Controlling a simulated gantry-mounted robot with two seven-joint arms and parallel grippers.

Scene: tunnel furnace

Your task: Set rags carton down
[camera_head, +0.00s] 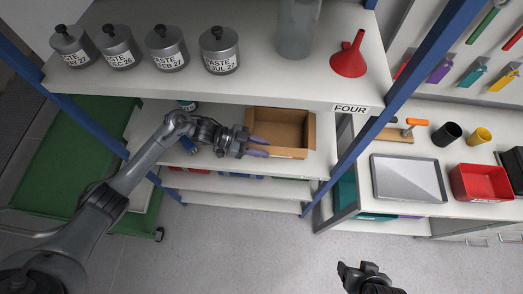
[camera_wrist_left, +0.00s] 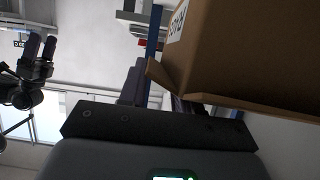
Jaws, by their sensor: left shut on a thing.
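The rags carton (camera_head: 304,133) is an open-topped brown box at the second shelf level, under the white top shelf. My left gripper (camera_head: 258,147) reaches in from the left and is shut on the carton's near left edge. The carton's underside is hidden, so I cannot tell whether it rests on the shelf. In the left wrist view the carton (camera_wrist_left: 240,50) fills the upper right, with part of a printed label showing. My right gripper (camera_head: 360,270) is empty at the bottom of the head view, its fingers apart, away from the shelf.
Blue posts (camera_head: 350,150) flank the shelves. A small bottle (camera_head: 186,105) stands left of the carton. A bench with a tray (camera_head: 408,178) is at right.

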